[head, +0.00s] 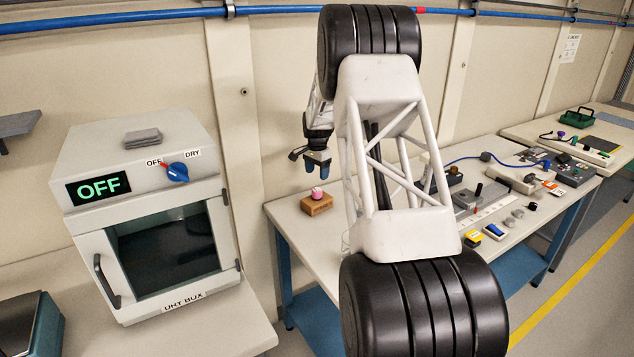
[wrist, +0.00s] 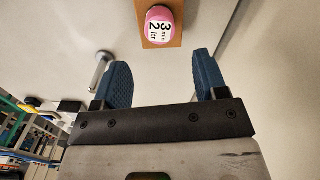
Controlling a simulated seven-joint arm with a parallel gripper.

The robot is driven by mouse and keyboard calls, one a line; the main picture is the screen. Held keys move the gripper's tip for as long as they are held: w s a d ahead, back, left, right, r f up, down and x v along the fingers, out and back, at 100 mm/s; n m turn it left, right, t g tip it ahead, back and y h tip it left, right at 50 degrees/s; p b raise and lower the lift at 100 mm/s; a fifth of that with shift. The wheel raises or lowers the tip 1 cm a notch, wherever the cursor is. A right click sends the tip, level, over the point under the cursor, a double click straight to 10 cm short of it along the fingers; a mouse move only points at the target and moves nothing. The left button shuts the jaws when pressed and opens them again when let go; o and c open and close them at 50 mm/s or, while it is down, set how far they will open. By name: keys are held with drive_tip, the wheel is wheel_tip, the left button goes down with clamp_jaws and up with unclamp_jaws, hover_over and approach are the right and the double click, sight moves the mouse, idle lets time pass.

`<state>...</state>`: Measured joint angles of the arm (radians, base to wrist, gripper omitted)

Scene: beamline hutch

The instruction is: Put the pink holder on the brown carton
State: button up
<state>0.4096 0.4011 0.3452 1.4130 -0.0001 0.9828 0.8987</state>
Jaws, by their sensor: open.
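The pink holder (head: 317,192) sits on top of the brown carton (head: 316,207), on the left part of the white table. In the wrist view the pink holder (wrist: 160,27) shows its white printed label, and the brown carton (wrist: 179,22) lies beneath it. My gripper (head: 318,165) is above the holder, with its blue fingers pointing down. In the wrist view the fingers (wrist: 162,75) are spread wide with nothing between them, and the holder lies beyond them, apart from both. The carton's far side is hidden.
A dry box (head: 150,215) with an OFF display and a blue knob stands at the left. The right of the white table (head: 290,212) holds several small parts and devices. A short metal cylinder (wrist: 103,65) shows in the wrist view.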

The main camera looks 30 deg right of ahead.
drive_tip(key=shift+r, duration=1.75)
drive_tip(key=s+a+r+n+t, duration=0.1)
drive_tip(key=s+a+r+n, duration=0.3)
drive_tip(key=s+a+r, duration=0.7)
drive_tip(key=s+a+r+n, duration=0.4)
drive_tip(key=s+a+r, duration=0.3)
drive_tip(key=s+a, duration=0.75)
drive_tip(key=s+a+f+n, duration=0.1)
drive_tip(key=s+a, duration=0.3)
drive_tip(key=s, duration=0.6)
drive_tip(key=s+a+f+n+t, duration=0.1)
drive_tip(key=s+a+f+n, duration=0.1)
drive_tip(key=s, duration=0.9)
drive_tip(key=s+a+f+n, duration=0.1)
drive_tip(key=s+a+n, duration=0.2)
drive_tip(key=s, duration=0.7)
drive_tip(key=a, duration=0.2)
drive_tip(key=shift+s+a+f+n+t, duration=0.15)
drive_tip(key=shift+s+a+n+t, duration=0.15)
drive_tip(key=shift+a+n, duration=0.1)
